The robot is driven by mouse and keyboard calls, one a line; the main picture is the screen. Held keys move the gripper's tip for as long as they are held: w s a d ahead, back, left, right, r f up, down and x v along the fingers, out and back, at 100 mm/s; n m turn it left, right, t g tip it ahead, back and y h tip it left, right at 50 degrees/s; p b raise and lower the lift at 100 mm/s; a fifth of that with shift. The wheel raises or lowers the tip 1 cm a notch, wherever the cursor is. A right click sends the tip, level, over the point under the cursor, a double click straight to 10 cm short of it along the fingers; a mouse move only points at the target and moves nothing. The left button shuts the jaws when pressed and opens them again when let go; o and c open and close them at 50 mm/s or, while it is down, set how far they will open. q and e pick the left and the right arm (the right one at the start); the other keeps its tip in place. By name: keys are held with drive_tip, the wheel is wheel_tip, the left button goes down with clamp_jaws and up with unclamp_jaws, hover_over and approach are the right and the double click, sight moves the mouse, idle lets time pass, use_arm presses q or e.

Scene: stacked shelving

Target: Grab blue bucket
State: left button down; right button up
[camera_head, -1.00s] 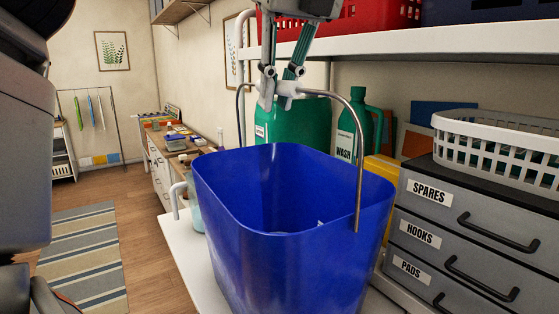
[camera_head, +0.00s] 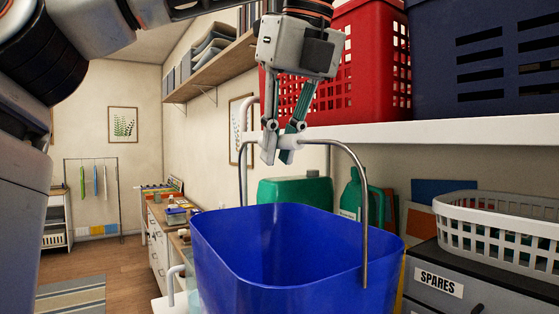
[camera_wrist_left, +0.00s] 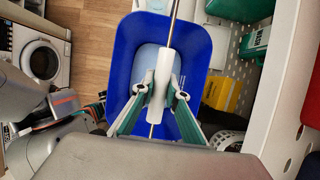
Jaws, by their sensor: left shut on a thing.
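The blue bucket (camera_head: 290,255) is in the lower middle of the head view, upright, its thin metal handle raised. My left gripper (camera_head: 280,157) is above it, shut on the white grip of the handle. In the left wrist view the bucket (camera_wrist_left: 123,65) is seen from above and looks mostly empty, with a pale bottom. The fingers (camera_wrist_left: 160,98) close around the white grip (camera_wrist_left: 163,72) there. The bucket's underside is out of sight in the head view. My right gripper is not in view.
A white shelf (camera_head: 450,132) with a red crate (camera_head: 375,65) and a dark blue crate (camera_head: 485,60) is at upper right. Behind the bucket are green containers (camera_head: 293,192). A white basket (camera_head: 500,225) sits on grey drawers at right. Open floor lies at left.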

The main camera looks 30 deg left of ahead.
use_arm(q)
drive_tip(key=shift+r, duration=2.75)
drive_tip(key=shift+s, duration=0.1)
